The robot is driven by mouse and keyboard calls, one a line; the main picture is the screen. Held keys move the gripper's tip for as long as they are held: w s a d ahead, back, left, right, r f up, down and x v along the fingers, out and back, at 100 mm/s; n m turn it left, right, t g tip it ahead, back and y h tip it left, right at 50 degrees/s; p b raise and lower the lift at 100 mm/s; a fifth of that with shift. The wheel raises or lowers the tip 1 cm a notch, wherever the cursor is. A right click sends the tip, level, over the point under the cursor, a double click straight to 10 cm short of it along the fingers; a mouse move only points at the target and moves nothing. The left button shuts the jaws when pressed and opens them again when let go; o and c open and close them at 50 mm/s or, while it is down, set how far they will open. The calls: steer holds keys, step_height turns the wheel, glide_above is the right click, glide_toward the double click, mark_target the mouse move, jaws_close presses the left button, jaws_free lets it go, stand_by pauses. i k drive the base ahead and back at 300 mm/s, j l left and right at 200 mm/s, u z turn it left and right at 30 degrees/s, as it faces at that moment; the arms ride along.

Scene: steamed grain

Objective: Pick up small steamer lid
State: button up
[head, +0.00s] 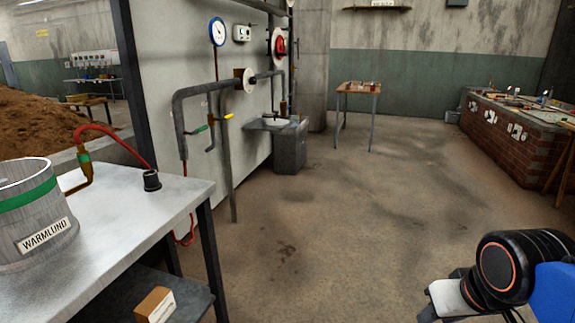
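I cannot make out a small steamer lid anywhere in the head view. A grey tub (45,245) with a green band and a "WARMLUND" label stands on a metal table at the left. It is cut off by the left edge, and what lies inside it is hidden. A small black cylindrical piece (152,181) stands on the same table, to the right of the tub. Part of my arm shows at the lower right, well away from the table. My gripper itself is not in view.
The metal table (140,232) has a lower shelf with a small box (155,305). A red hose (105,130) joins a brass fitting. Pipes and gauges line the wall. A small table (358,88) and brick counter (510,130) stand farther back. The middle floor is clear.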

mark_target(272, 123)
steer(key=i+z, duration=0.15)
steer(key=i, duration=1.6)
steer(key=i+u, duration=0.15)
steer(key=i, duration=0.7)
steer(key=i+l+u, duration=0.15)
steer(key=i, duration=0.75)
steer(key=i+u, duration=0.35)
steer(key=i, duration=0.15)
steer(key=i+u, duration=0.3)
steer(key=i, duration=0.15)
steer(key=i+l+u, duration=0.35)
steer(key=i+j, duration=0.1)
steer(key=i, duration=0.05)
